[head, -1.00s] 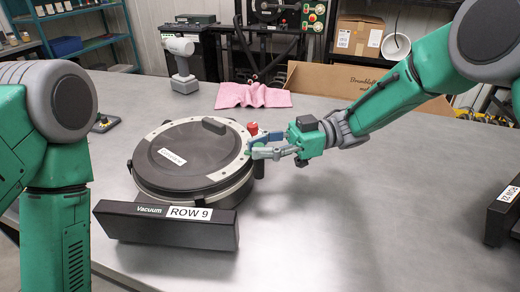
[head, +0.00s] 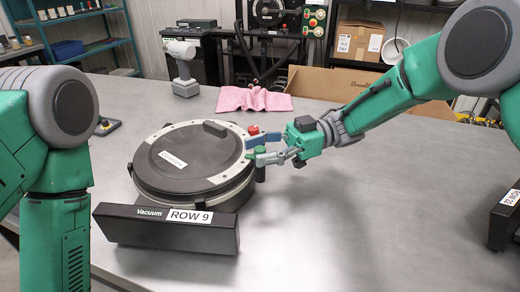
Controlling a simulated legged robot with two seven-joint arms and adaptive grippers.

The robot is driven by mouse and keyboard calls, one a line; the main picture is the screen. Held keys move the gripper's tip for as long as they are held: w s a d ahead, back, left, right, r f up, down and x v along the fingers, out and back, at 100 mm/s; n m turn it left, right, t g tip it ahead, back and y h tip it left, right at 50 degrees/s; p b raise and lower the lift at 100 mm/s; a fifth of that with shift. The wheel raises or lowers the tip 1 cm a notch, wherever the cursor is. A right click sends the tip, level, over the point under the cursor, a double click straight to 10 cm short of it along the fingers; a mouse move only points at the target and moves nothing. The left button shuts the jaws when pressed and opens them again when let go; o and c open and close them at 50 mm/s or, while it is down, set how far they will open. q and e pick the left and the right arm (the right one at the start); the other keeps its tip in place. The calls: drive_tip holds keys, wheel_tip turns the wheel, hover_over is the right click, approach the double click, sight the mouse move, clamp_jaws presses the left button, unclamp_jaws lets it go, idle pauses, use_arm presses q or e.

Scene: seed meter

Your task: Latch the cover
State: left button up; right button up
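The round black cover (head: 190,157) lies flat on the seed meter (head: 228,196), inside a pale rim with small holes. A green-topped knob on a dark post (head: 260,153) stands at the meter's right edge. A red knob (head: 253,130) sits just behind it, partly hidden by a finger. My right gripper (head: 255,149) reaches in from the right with its fingers spread, one behind the green knob and one in front of it. Whether a finger touches the knob cannot be told. My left arm shows at the left edge; its gripper is out of view.
A black bar labelled Vacuum ROW 9 (head: 165,229) stands in front of the meter. Another dark labelled unit (head: 504,222) is at the right edge. The grey table (head: 370,220) is clear at centre right.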

drive_tip(key=v, duration=1.2)
drive_tip(key=shift+f, duration=0.1)
